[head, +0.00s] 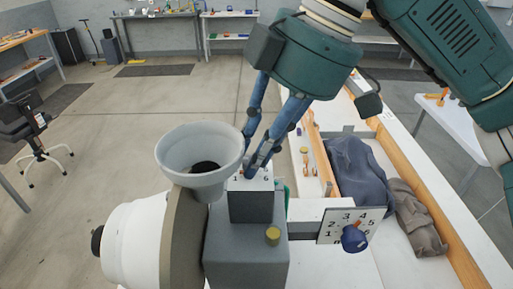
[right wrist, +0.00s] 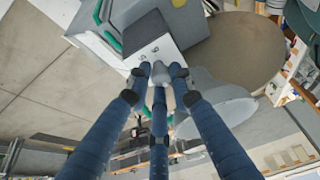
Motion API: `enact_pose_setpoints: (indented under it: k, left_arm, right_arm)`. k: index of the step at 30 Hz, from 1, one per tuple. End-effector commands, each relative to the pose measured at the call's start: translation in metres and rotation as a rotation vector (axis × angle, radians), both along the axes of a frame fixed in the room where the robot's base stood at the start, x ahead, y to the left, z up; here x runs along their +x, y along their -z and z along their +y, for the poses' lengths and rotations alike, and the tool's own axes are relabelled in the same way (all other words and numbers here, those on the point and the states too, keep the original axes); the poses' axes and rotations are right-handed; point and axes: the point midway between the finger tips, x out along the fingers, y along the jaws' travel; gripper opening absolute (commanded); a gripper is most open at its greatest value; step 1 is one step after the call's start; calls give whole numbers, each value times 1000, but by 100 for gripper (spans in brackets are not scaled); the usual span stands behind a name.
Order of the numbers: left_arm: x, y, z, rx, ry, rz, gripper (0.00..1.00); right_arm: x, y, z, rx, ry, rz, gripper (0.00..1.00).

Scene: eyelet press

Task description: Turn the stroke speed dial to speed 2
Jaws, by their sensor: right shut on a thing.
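A dial plate with numbers (right wrist: 155,48) tops a dark grey box (head: 250,207) on the press; a 5 and a 6 show in the right wrist view. My right gripper (head: 257,168) reaches down to this plate, its blue fingers shut around a small grey knob (right wrist: 160,74). The fingers hide much of the knob, so its setting cannot be read. A second dial, a white plate (head: 335,216) numbered 1 to 5 with a blue knob (head: 354,239), stands to the right, untouched. No label shows which is the stroke speed dial. My left gripper is out of view.
A grey funnel (head: 199,153) stands just left of the gripper, close to the fingers. A yellow-topped button (head: 273,236) is on the press body. Dark blue cloth (head: 358,170) and brown cloth (head: 414,222) lie at the right. Open floor lies to the left.

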Motion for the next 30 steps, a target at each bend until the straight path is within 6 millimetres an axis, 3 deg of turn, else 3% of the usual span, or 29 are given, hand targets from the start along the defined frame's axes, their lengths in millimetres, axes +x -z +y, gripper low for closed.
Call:
enact_pose_setpoints:
  k: [15, 30]
  left_arm:
    - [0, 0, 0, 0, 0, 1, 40]
    - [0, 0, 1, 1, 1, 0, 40]
  right_arm:
    - [-2, -3, 2, 7, 305, -4, 0]
    - [-2, -4, 2, 8, 350, -4, 0]
